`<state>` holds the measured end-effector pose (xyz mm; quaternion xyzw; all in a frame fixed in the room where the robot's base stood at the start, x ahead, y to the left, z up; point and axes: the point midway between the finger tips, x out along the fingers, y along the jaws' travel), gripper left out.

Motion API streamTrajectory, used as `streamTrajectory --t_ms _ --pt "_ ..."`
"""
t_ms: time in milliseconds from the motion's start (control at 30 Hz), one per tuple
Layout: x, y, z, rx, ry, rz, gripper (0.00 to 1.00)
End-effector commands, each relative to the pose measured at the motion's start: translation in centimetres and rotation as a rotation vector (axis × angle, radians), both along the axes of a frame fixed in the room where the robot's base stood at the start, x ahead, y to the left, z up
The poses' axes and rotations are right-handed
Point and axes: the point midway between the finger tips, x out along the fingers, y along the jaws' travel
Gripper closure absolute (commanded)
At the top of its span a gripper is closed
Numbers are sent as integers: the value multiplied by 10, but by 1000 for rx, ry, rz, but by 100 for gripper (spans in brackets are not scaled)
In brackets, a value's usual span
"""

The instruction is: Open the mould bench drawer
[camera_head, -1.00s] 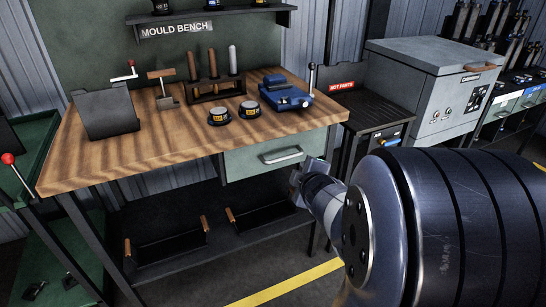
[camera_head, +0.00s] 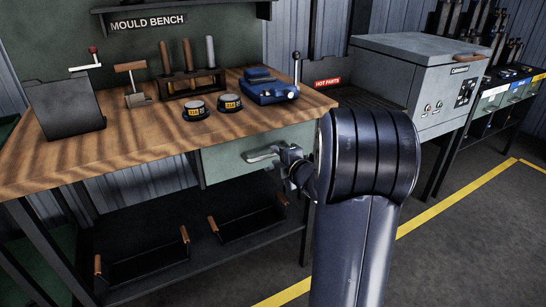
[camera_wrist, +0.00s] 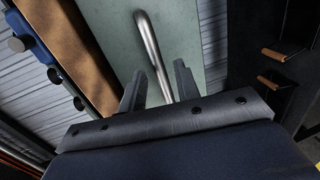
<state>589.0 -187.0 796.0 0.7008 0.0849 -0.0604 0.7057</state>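The mould bench drawer (camera_head: 227,167) has a pale green front under the right part of the wooden bench top, and looks closed. Its metal bar handle (camera_head: 262,153) shows in front of it, partly hidden by my gripper (camera_head: 284,160). In the wrist view the handle (camera_wrist: 150,45) runs down between the two fingers of my gripper (camera_wrist: 159,72). The fingers stand apart, one on each side of the bar, with gaps visible. The drawer front (camera_wrist: 108,22) fills the middle behind them.
The bench top (camera_head: 150,140) holds a blue vice-like device (camera_head: 268,92), two round dark pots and a tool rack. Trays with wooden handles (camera_head: 250,222) lie on the lower shelf. A grey hot-parts cabinet (camera_head: 415,65) stands to the right. The floor at right is clear.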

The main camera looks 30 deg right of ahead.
Motion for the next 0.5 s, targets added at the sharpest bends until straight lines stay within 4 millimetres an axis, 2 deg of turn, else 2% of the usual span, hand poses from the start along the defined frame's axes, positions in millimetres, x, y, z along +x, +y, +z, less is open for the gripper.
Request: streamTrajectory --t_ms 33,200,500 --pt "9 2 -3 1 0 4 69" --pt "26 1 -6 2 0 1 69" --pt "31 1 -6 2 0 0 69"
